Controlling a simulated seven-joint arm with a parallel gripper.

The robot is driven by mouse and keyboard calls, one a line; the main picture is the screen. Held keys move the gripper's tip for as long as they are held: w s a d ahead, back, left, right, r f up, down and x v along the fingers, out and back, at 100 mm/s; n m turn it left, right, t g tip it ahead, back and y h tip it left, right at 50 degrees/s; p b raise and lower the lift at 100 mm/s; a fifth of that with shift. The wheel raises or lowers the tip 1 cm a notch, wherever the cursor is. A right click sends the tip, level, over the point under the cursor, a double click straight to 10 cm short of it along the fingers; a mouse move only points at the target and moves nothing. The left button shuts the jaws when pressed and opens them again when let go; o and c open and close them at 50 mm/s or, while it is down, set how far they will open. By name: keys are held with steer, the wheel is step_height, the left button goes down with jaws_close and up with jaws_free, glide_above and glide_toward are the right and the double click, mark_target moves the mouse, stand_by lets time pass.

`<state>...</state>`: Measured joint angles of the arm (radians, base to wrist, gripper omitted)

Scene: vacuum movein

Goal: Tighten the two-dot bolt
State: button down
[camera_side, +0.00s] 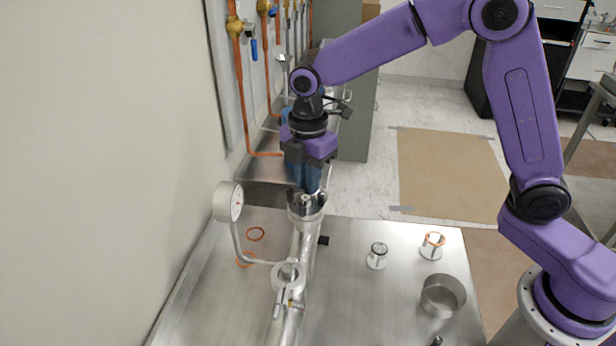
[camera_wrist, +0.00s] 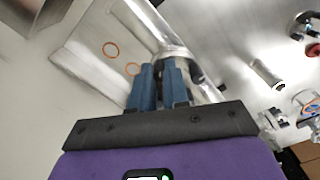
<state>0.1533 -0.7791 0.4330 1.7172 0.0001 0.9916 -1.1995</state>
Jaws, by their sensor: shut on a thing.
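My gripper (camera_side: 309,188) points down at the bolted flange (camera_side: 306,212) on top of the metal pipe. Its blue fingers are close together, shut on a bolt at the flange; the fingers mostly hide this bolt, and no dot marks can be read. In the wrist view, my gripper (camera_wrist: 162,67) reaches the flange (camera_wrist: 177,52), with only a narrow gap between the fingers. Small bolt heads show around the flange rim in the side view, too small to tell apart.
A pressure gauge (camera_side: 228,202) stands left of the flange, close to the wall. A valve (camera_side: 289,276) sits in front on the pipe. A metal cup (camera_side: 442,296) and small fittings (camera_side: 377,256) stand on the right of the steel table (camera_side: 350,310). Orange rings (camera_side: 255,234) lie at left.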

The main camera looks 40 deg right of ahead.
steer(key=c, duration=1.1)
jaws_free()
step_height(320, 180, up, 18)
steer(key=shift+f, duration=0.25)
